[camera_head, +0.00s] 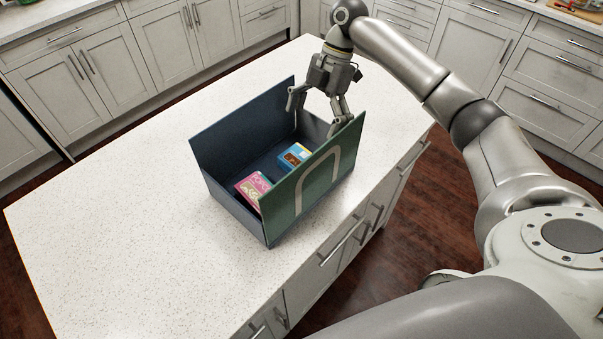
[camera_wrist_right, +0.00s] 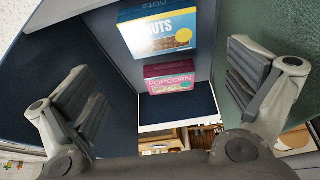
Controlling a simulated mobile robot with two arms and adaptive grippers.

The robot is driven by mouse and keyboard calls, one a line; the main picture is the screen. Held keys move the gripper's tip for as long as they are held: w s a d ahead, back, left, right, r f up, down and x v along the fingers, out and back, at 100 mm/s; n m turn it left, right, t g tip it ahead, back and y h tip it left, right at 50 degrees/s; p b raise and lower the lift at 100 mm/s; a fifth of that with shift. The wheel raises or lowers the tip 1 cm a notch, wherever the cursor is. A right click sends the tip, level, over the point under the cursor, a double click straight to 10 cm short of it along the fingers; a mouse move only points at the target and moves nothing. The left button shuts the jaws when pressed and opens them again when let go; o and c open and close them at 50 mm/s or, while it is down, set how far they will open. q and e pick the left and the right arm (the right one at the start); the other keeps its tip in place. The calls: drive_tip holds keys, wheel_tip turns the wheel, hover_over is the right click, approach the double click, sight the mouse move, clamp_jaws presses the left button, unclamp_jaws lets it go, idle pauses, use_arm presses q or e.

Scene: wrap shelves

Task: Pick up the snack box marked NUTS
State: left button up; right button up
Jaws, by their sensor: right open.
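The snack box marked NUTS (camera_wrist_right: 158,34) is blue with a yellow edge and stands inside an open gift-bag-like carrier (camera_head: 315,185). In the head view the same NUTS box (camera_head: 294,156) shows near the carrier's far end. My right gripper (camera_head: 316,110) is over the carrier's far end, fingers spread and empty. In the right wrist view its two fingers (camera_wrist_right: 168,98) stand to either side, with the NUTS box ahead between them and not touched. My left gripper is not in view.
A pink POPCORN box (camera_head: 253,189) lies in the same carrier, nearer its left end; it also shows in the wrist view (camera_wrist_right: 168,79). The carrier has tall dark blue and green side walls. It stands on a speckled white counter (camera_head: 120,220), clear to the left.

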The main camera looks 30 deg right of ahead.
sight(301, 160)
drive_tip(key=p+x, duration=0.1)
drive_tip(key=x, duration=0.5)
drive_tip(key=shift+d+f, duration=0.1)
drive_tip(key=shift+f, duration=0.1)
drive_tip(key=p+x, duration=0.2)
drive_tip(key=x, duration=0.2)
drive_tip(key=shift+s+a+f, duration=0.1)
drive_tip(key=shift+a+f, duration=0.15)
drive_tip(key=shift+f, duration=0.35)
drive_tip(key=c, duration=0.7)
drive_tip(key=shift+r, duration=0.15)
